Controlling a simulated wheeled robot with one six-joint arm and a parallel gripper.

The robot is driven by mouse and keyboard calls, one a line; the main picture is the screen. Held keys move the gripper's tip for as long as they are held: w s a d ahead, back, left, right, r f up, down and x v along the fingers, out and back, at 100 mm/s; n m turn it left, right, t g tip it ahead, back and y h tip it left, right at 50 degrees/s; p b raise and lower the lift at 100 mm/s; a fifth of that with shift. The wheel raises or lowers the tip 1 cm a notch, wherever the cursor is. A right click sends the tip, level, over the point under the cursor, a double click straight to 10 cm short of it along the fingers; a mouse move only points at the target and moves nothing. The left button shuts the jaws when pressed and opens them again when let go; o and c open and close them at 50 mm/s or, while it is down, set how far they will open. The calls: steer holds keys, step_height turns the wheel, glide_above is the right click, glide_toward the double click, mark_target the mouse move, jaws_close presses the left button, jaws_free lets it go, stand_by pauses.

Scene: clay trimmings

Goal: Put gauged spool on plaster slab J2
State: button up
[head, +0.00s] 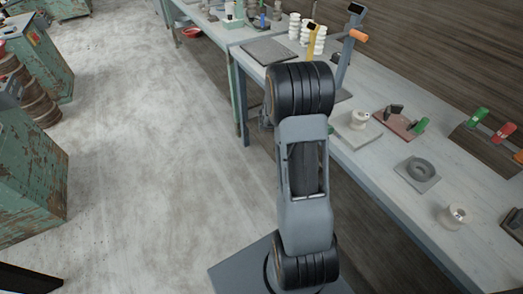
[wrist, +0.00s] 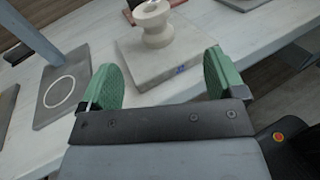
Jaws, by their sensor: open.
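A cream spool (wrist: 152,22) stands upright on a pale square slab (wrist: 150,68) in the wrist view. The slab has a small blue mark on its front edge, too small to read. In the head view a cream spool (head: 360,119) likewise stands on a pale slab (head: 346,131). A second cream spool (head: 456,215) is on the bare bench top at the right; I cannot tell which is the gauged one. My gripper (wrist: 160,80) is open and empty, its green pads apart on the near side of the slab, the spool beyond them.
A dark pad with a white ring (wrist: 60,92) and a grey post stand left of the slab. On the bench (head: 385,165) are a grey slab with a dark ring (head: 417,172), a reddish tray with green-ended parts (head: 402,124), and stacked white spools (head: 308,38) at the back.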

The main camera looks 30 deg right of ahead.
steer(key=s+a+r+m+t+y, duration=0.1)
steer(key=a+m+t+y, duration=0.4)
steer(key=a, duration=1)
steer(key=s+a+r+m+t+y, duration=0.2)
steer(key=s+a+m+t+y, duration=0.2)
steer(key=a+m+y, duration=0.3)
steer(key=a+t+y, duration=0.1)
steer(key=a+y, duration=0.3)
steer(key=a, duration=0.5)
steer(key=shift+s+a, duration=0.25)
steer(key=shift+a, duration=0.05)
steer(key=shift+r, duration=0.1)
step_height(320, 180, up, 6)
steer(key=p, duration=0.5)
steer(key=shift+t, duration=0.3)
